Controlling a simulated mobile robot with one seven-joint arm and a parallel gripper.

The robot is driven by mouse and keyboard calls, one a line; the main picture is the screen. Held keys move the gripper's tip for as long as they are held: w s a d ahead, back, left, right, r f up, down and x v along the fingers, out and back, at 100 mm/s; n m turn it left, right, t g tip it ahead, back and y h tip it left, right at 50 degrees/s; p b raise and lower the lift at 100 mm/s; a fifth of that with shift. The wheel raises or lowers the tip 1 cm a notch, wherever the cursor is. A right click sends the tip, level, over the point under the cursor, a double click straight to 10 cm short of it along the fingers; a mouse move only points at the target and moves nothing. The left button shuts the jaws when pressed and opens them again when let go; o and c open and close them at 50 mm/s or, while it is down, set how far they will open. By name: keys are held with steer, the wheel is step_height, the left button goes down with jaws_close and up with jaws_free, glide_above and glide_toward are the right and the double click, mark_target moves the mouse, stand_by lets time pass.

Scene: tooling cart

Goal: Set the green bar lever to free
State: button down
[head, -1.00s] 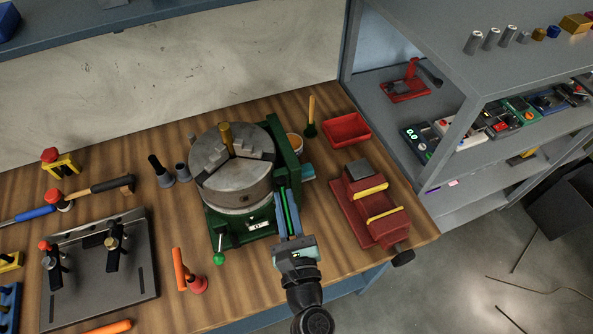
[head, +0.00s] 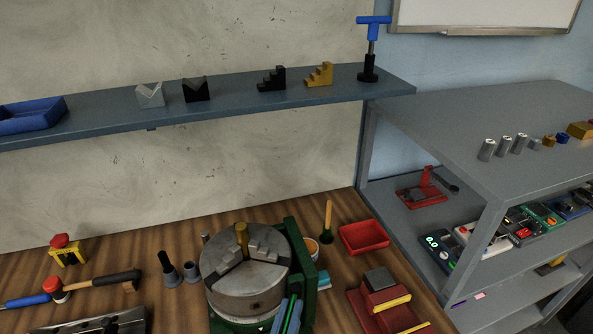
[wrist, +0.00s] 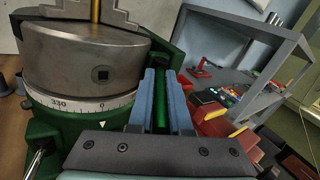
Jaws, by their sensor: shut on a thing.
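The rotary table has a grey round chuck (head: 245,285) on a green base, and it also shows in the wrist view (wrist: 85,60). Its dial ring (wrist: 85,106) reads near 0 at the white pointer. The green bar lever (wrist: 162,108) runs between my blue fingers, at the right side of the chuck. My gripper (wrist: 162,95) is shut on this bar. In the head view only the tips of my gripper (head: 288,314) show at the bottom edge. The lever's ends and any markings are hidden.
A tall green plate (head: 300,255) stands beside the chuck. To the right are a red vise (head: 372,312) and a red tray (head: 364,237). A grey shelf unit (head: 520,130) stands further right. A blue wall shelf (head: 225,92) crosses above the bench.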

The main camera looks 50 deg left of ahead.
steer(key=c, duration=0.9)
jaws_free()
steer(key=shift+s, duration=0.1)
steer(key=shift+b+v, duration=2.4)
steer(key=shift+v, duration=4)
